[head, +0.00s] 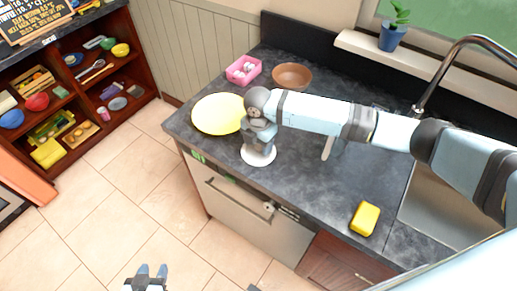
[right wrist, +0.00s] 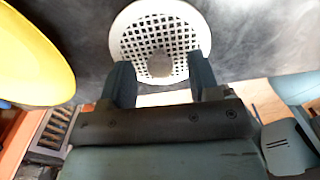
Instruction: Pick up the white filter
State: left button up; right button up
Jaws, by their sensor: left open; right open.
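The white filter (head: 259,159) is round and lies on the dark countertop near its front edge. In the right wrist view the filter (right wrist: 160,22) shows a grid of holes and a grey knob (right wrist: 160,62) in the middle. My right gripper (head: 259,142) points down over the filter and hides part of it. In the wrist view the right gripper's fingers (right wrist: 160,70) are apart, one on each side of the knob, with no visible grip on it. My left gripper (head: 152,268) is open and empty over the floor at the bottom of the head view.
A yellow plate (head: 214,114) lies just left of the filter. A pink container (head: 243,70) and a brown bowl (head: 292,76) stand behind. A yellow sponge (head: 365,219) lies by the sink (head: 440,205). An appliance front with a handle (head: 250,215) is below the counter.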

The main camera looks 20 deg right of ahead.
jog(key=shift+f, duration=0.75)
jog(key=c, duration=1)
jog(key=shift+r, duration=0.1)
